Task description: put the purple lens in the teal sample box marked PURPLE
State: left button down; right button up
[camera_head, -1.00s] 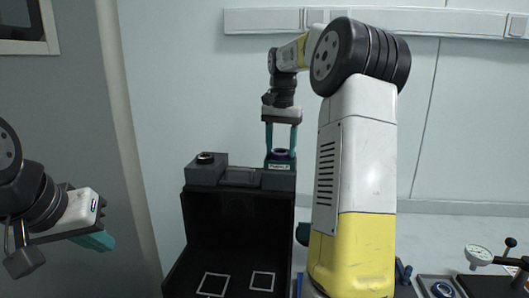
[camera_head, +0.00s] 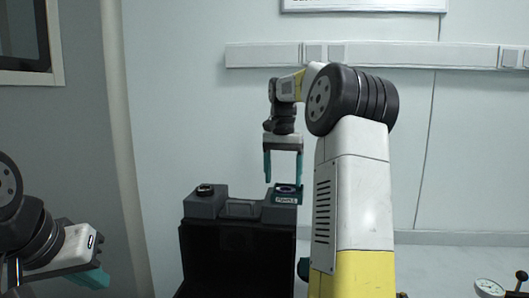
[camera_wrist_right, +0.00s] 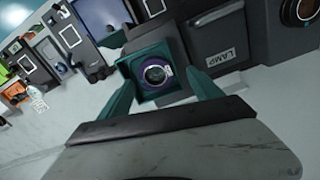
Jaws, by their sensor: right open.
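The purple lens (camera_wrist_right: 157,75) lies inside the teal sample box (camera_wrist_right: 148,94), seen from above in the right wrist view. In the head view the teal box (camera_head: 286,197), with a label that appears to read PURPLE, sits on the right top of a dark case. The lens (camera_head: 287,188) shows at its top. My right gripper (camera_head: 284,182) is open and empty just above the box, its teal fingers apart on either side of the lens. My left gripper (camera_head: 98,279) is at the lower left, far from the box; its finger gap cannot be made out.
The dark case (camera_head: 236,240) has another round dark piece (camera_head: 205,189) on its left top. A dial gauge (camera_head: 489,288) stands at the lower right. The wrist view shows a LAMP label (camera_wrist_right: 220,58) beside the box.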

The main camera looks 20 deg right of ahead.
aim_at(281, 188)
notch_tip(281, 188, up, 9)
jog(key=s+a+n+t, duration=0.2)
jog(key=s+a, duration=0.3)
jog(key=s+a+f+n+t, duration=0.1)
jog(key=s+a+f+n, duration=0.1)
jog(key=s, duration=0.5)
jog(key=s+a+f+n+t+y, duration=0.1)
jog(key=s+a+f+n+t, duration=0.1)
jog(key=s+a+f, duration=0.2)
jog(key=s+a+f+n+t+y, duration=0.1)
jog(key=s+a+f+n, duration=0.1)
jog(key=s+f, duration=0.6)
jog(key=shift+s+a+f, duration=0.2)
jog(key=shift+s+a, duration=0.65)
jog(key=shift+d, duration=0.1)
